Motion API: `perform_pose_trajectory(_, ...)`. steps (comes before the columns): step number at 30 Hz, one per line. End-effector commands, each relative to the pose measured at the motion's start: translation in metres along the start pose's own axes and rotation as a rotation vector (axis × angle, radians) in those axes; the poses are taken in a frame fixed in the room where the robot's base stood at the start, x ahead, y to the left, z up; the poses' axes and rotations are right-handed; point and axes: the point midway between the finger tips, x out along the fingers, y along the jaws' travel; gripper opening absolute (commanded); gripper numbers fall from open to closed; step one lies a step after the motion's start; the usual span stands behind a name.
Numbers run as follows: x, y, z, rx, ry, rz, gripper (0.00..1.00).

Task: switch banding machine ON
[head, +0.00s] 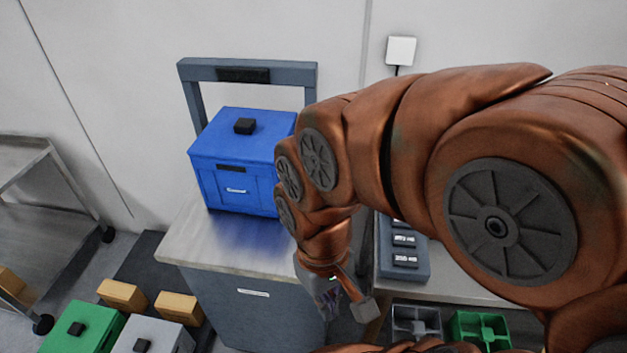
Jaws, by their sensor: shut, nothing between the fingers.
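What looks like the banding machine (243,308) is a dark grey cabinet with a pale metal top and a grey arch (190,100) at its back. A blue box (235,180) with a black knob stands on its top, under the arch. My gripper (330,300) points down by the machine's front right corner, shut and empty. I cannot tell whether it touches the machine. My arm covers the machine's right side. No power switch can be made out, so its state is not visible.
A bench right of the machine holds a grey block with labelled buttons (404,262). Below it are a grey bin (416,322) and a green bin (480,330). Green (82,325) and grey (150,338) boxes and tan blocks (122,295) sit lower left. A metal cart (40,165) stands far left.

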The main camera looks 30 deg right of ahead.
Motion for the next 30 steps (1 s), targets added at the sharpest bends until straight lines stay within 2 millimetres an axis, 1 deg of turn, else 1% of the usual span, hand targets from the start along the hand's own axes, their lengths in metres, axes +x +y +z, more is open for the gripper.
perform_pose_trajectory(7,-0.001,0.000,-0.003,-0.008,-0.001,-0.001,0.00)
perform_pose_trajectory(8,-0.002,0.001,-0.006,-0.013,-0.001,-0.001,0.00)
perform_pose_trajectory(11,-0.009,0.003,-0.021,-0.048,0.002,-0.005,0.00)
perform_pose_trajectory(14,-0.020,0.008,-0.045,-0.108,0.004,-0.011,0.00)
perform_pose_trajectory(15,-0.025,0.010,-0.058,-0.139,0.009,-0.013,0.00)
perform_pose_trajectory(20,-0.046,0.026,-0.105,-0.262,0.019,-0.024,0.00)
perform_pose_trajectory(21,-0.050,0.031,-0.117,-0.292,0.021,-0.027,0.00)
perform_pose_trajectory(26,-0.065,0.054,-0.162,-0.408,0.035,-0.036,0.00)
perform_pose_trajectory(30,-0.073,0.079,-0.198,-0.502,0.043,-0.044,0.00)
